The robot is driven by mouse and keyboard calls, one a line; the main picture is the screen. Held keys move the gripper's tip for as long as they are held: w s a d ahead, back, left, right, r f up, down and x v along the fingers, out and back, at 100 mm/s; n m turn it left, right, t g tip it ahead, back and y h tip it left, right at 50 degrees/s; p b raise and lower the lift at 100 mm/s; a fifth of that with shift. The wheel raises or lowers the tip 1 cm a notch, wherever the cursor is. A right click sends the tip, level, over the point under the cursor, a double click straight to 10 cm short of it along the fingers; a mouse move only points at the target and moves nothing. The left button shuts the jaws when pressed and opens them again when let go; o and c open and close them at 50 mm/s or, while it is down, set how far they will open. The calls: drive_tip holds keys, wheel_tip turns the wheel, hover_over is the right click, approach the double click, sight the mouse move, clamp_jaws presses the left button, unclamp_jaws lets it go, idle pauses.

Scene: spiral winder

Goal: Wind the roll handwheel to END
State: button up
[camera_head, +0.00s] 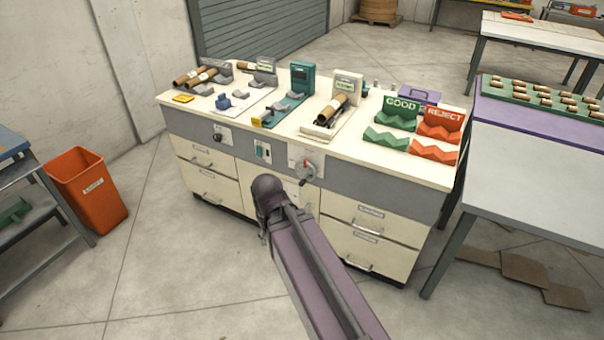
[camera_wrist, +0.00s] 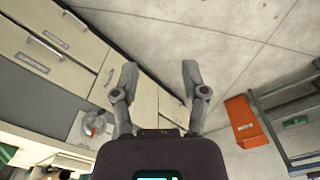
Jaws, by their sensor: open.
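The roll handwheel (camera_head: 306,171) is a small grey wheel with a red mark on the front panel of the cream and grey bench. The END mark is too small to read. My gripper (camera_wrist: 160,72) is open and empty, its two fingers apart in front of the drawers and floor. It is to the side of the handwheel and not touching it. In the head view my arm reaches toward the bench front and hides my gripper.
A black knob (camera_head: 217,137) and a switch plate (camera_head: 263,152) sit left of the handwheel. The bench top holds brown rolls, a teal device (camera_head: 302,78) and green and red racks. An orange bin (camera_head: 88,188) stands left, a white table (camera_head: 540,180) right. Floor before the bench is clear.

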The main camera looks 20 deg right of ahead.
drive_tip(key=o, duration=0.4)
drive_tip(key=shift+w+d+f, duration=0.1)
drive_tip(key=shift+o, duration=0.2)
drive_tip(key=m+t+h+b, duration=1.1)
drive_tip(key=m+h+b, duration=0.3)
drive_tip(key=m+b, duration=2.3)
approach(301, 174)
drive_tip(key=s+a+n, duration=0.1)
drive_tip(key=s+a, duration=0.1)
drive_tip(key=shift+w+a+f+b, duration=0.15)
drive_tip(key=shift+a+f+b, duration=0.05)
drive_tip(key=shift+b, duration=0.15)
drive_tip(key=shift+d, duration=0.15)
drive_tip(key=x, duration=1.3)
drive_tip(key=shift+w+d+r, duration=0.15)
drive_tip(key=shift+d, duration=0.05)
